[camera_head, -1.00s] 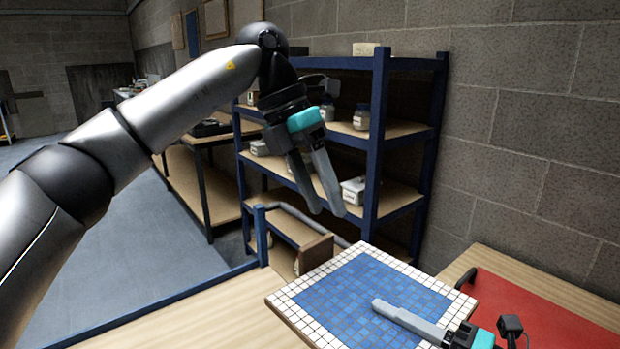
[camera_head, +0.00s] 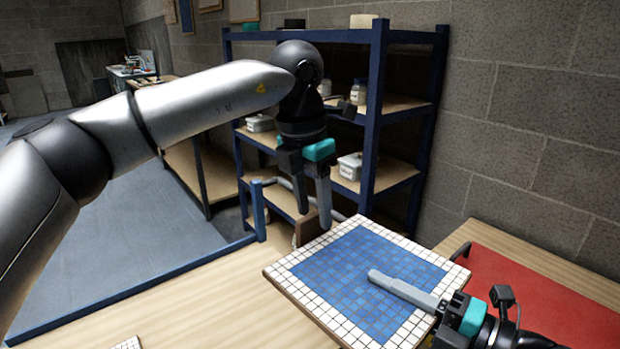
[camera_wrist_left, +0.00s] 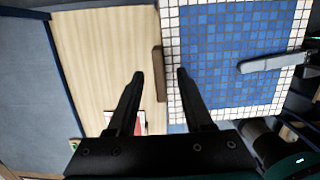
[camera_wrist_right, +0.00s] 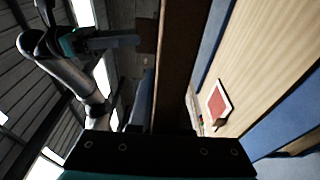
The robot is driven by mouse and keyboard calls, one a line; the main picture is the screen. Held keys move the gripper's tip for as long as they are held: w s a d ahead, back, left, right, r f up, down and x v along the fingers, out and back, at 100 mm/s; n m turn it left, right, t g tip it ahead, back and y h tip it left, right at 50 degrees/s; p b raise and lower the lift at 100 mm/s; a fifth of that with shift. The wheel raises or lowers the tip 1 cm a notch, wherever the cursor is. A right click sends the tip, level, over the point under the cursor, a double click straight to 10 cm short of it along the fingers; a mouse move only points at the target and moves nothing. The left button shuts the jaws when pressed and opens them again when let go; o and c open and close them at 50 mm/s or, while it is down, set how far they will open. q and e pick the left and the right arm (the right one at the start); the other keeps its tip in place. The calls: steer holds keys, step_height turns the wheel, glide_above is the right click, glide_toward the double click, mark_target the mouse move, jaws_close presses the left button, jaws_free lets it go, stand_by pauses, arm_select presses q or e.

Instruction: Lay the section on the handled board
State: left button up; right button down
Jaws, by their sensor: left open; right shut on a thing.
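The section (camera_head: 352,278) is a square panel of blue tiles with a white tile border and a brown edge. My right gripper (camera_head: 376,278) is shut on its right side, one finger lying across the tiled face. My left gripper (camera_head: 315,218) is open at the section's far left corner, fingers pointing down.
A small red, white-bordered panel (camera_wrist_right: 218,102) lies on the wood in the right wrist view. Blue shelving (camera_head: 378,120) with jars stands behind, against the block wall.

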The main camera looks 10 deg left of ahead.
arm_select(q)
steer(key=shift+w+d+f, duration=0.1)
steer(key=shift+w+f, duration=0.05)
steer(key=shift+f, duration=1.05)
arm_select(e)
steer(key=shift+r, duration=0.15)
arm_select(q)
steer(key=shift+c, duration=0.3)
jaws_close()
steer(key=shift+d, duration=0.1)
steer(key=shift+r, duration=0.15)
arm_select(e)
steer(key=c, duration=1.3)
jaws_free()
steer(key=o, duration=0.5)
